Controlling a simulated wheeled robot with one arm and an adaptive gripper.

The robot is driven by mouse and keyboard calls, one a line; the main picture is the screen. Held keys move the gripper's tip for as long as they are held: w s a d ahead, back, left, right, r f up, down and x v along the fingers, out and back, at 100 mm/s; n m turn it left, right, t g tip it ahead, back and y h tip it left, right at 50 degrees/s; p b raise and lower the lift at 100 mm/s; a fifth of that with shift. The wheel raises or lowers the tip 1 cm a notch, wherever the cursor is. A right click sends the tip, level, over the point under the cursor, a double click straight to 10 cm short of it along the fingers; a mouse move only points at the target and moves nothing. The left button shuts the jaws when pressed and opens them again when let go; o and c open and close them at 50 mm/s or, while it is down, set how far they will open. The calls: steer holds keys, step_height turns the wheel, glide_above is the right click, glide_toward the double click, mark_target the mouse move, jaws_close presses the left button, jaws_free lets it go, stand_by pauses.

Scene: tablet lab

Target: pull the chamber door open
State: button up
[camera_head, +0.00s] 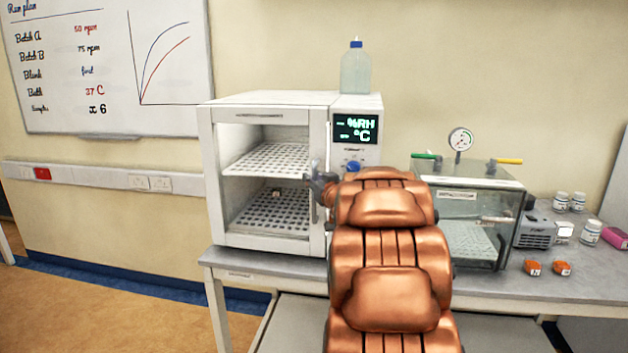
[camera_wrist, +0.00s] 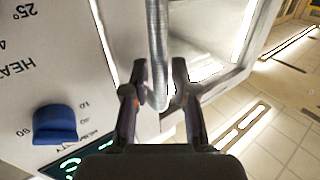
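The chamber (camera_head: 290,98) is a white cabinet on the bench. Its door (camera_head: 214,195) has a white frame and a window through which two perforated shelves show. The door looks shut against the body. A metal bar handle (camera_head: 314,205) stands along the door's right side; it also shows as a ridged grey bar in the wrist view (camera_wrist: 157,45). My gripper (camera_head: 318,182) is at the handle. In the wrist view my gripper (camera_wrist: 160,82) has one finger on each side of the handle's end, with a slim gap visible on the right. Finger contact is not clear.
A blue knob (camera_wrist: 55,124) and display (camera_head: 355,129) are on the chamber's panel. A bottle (camera_head: 356,70) stands on top. A glass vacuum box (camera_head: 470,225) is right of my arm. The floor (camera_head: 110,300) left of the bench is clear.

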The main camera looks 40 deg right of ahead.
jaws_close()
steer(key=shift+s+a, duration=0.1)
stand_by(0.4)
